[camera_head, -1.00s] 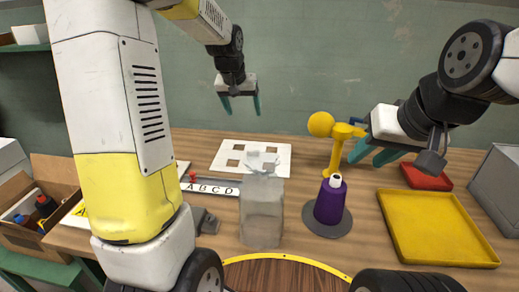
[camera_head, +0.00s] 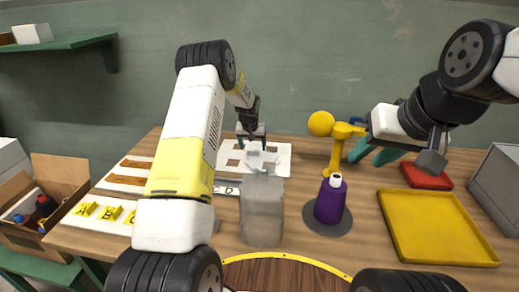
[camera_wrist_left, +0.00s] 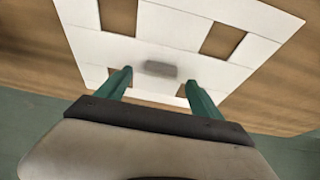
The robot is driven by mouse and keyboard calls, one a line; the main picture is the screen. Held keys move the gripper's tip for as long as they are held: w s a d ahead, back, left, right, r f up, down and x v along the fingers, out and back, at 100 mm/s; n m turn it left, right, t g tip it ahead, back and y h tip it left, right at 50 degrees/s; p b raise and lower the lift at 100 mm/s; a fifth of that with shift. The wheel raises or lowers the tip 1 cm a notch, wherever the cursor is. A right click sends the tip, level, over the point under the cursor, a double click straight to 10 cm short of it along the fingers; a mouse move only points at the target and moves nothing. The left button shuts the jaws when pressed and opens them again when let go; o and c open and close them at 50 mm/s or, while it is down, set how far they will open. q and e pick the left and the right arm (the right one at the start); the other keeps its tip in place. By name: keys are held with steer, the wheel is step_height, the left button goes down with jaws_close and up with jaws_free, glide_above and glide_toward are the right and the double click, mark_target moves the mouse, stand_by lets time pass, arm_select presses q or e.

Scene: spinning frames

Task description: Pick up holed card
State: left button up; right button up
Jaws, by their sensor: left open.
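The holed card (camera_head: 283,160) is a white square sheet with square cut-outs, lying flat at the back of the wooden table. In the left wrist view, the card (camera_wrist_left: 185,52) shows wood through its holes and has a small grey block (camera_wrist_left: 160,69) on it. My left gripper (camera_head: 252,147) is open and points down over the card; in the wrist view its teal fingers (camera_wrist_left: 157,86) stand apart on either side of the grey block. Whether the fingertips touch the card is unclear. My right gripper (camera_head: 375,153) is open beside the yellow stand.
A clear grey container (camera_head: 262,212) stands in front of the card and hides part of it. A yellow stand (camera_head: 336,150), a purple bottle (camera_head: 330,203) and a yellow tray (camera_head: 438,228) are to the right. Lettered yellow pieces (camera_head: 108,214) lie at the left.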

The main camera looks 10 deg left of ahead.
mark_target(253, 156)
arm_select(q)
steer(key=shift+x, duration=1.5)
steer(key=shift+a, duration=0.1)
steer(key=c, duration=1.5)
steer(key=shift+r, duration=0.1)
